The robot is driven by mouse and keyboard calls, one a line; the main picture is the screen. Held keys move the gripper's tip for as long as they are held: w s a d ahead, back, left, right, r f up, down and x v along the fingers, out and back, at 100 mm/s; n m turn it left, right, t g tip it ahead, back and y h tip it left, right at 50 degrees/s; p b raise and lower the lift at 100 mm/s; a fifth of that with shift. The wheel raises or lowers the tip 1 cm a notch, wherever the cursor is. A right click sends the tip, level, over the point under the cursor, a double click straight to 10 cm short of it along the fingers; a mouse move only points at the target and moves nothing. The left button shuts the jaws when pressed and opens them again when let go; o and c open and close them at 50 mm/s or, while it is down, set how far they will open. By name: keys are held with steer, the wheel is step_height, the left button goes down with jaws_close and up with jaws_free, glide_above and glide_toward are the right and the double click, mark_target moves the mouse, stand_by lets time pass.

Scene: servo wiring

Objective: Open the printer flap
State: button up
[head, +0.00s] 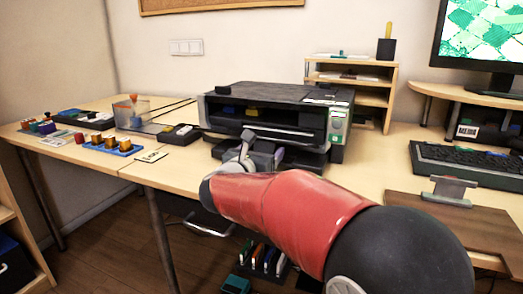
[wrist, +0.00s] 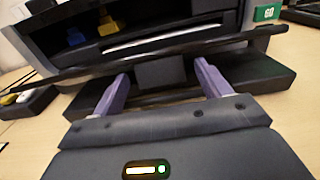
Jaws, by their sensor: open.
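The black printer (head: 275,97) stands on the desk, with a green label on its front right. In the wrist view its front opening (wrist: 70,38) shows blue and yellow parts and a pale strip inside. A thin dark panel, apparently the flap (wrist: 225,41), runs across below the opening, seen nearly edge-on. A dark block-like tab (wrist: 161,72) sits at its middle. My gripper (wrist: 161,70) is open, with one purple finger on each side of the tab; I cannot tell whether they touch it. In the head view my gripper (head: 262,152) is at the printer's lower front, partly hidden by my arm.
A small shelf (head: 350,82) stands behind the printer. A keyboard (head: 465,165) and monitor (head: 485,40) are at right. Trays and small coloured parts (head: 105,143) lie at left. Bare desk shows on both sides of the printer.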

steer(key=shift+c, duration=0.5)
steer(key=c, duration=1.3)
steer(key=shift+w+r+g+p, duration=0.1)
steer(key=shift+r+g+p, duration=0.5)
steer(key=shift+r+p, duration=0.5)
steer(key=shift+w+d+f+y+b, duration=0.1)
steer(key=shift+f+y+b, duration=0.1)
steer(key=shift+y+b, duration=0.15)
steer(key=shift+r, duration=0.4)
steer(key=o, duration=1.4)
steer(key=b+v, duration=0.1)
steer(key=v, duration=0.6)
steer(key=shift+s+a, duration=0.2)
steer(key=shift+s, duration=0.15)
